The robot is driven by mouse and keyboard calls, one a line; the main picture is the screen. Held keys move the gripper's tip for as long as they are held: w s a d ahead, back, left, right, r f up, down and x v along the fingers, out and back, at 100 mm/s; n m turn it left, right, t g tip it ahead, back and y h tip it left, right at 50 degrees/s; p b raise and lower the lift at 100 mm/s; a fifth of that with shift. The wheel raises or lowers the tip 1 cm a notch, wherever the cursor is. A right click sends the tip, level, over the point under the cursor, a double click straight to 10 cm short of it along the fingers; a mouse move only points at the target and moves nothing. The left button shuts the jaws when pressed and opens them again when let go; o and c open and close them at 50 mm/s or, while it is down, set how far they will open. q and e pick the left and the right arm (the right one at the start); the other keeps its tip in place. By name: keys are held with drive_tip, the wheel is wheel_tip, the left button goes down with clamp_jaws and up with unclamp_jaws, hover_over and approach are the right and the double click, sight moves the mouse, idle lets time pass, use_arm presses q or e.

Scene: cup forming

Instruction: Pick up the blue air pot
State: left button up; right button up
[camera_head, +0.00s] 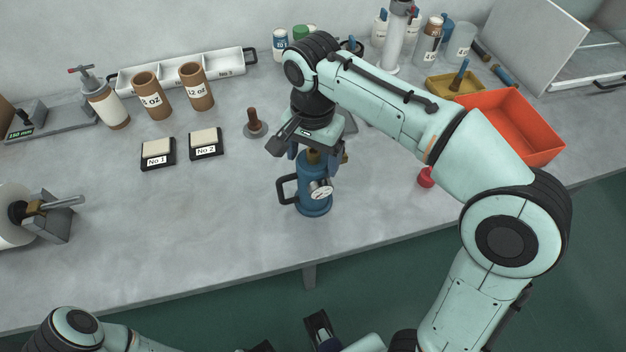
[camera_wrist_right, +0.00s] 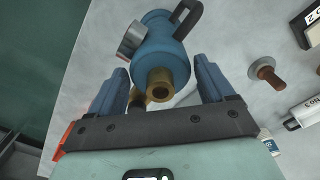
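The blue air pot (camera_head: 314,195) stands upright near the table's front edge in the head view. It has a black side handle, a round white gauge and a brass neck. My right gripper (camera_head: 316,154) is right above it, pointing down. In the right wrist view the right gripper (camera_wrist_right: 164,78) is open, and the brass neck of the air pot (camera_wrist_right: 164,48) shows between the spread blue fingers. I cannot make out any contact. My left arm shows at the bottom left of the head view; its gripper is only partly visible at the bottom edge, so its state is unclear.
Two labelled blocks (camera_head: 206,144) and brown cups (camera_head: 196,87) stand left of the pot. A brown-handled stamp (camera_head: 255,123) is close behind it. An orange bin (camera_head: 512,127) and a small red object (camera_head: 426,177) are to the right.

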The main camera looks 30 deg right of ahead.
clamp_jaws()
drive_tip(key=shift+r, duration=0.1)
drive_tip(key=shift+r, duration=0.1)
